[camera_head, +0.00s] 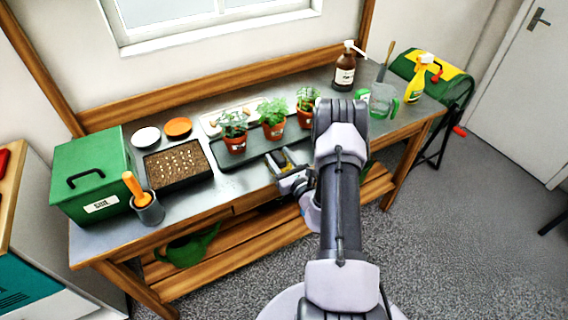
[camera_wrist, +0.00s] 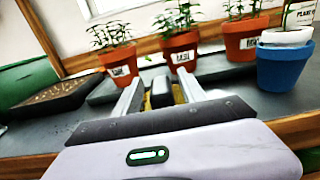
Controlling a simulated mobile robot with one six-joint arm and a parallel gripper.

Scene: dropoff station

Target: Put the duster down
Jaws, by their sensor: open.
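My gripper (camera_head: 288,160) is at the front edge of the grey bench, in front of the dark mat with the potted plants. Its two fingers (camera_wrist: 161,92) stand apart in the wrist view. Between them is a small dark and yellow thing (camera_wrist: 178,93), probably the duster, and its yellow part (camera_head: 290,168) shows in the head view. It seems to be at bench-top level, but its underside is hidden. I cannot tell whether either finger touches it.
Terracotta pots (camera_head: 274,131) stand close behind my gripper; a blue pot (camera_wrist: 285,66) is to its right. A seed tray (camera_head: 178,167), grey cup (camera_head: 149,209) and green box (camera_head: 92,175) lie left. A brown bottle (camera_head: 345,72) and yellow sprayer (camera_head: 417,80) stand right.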

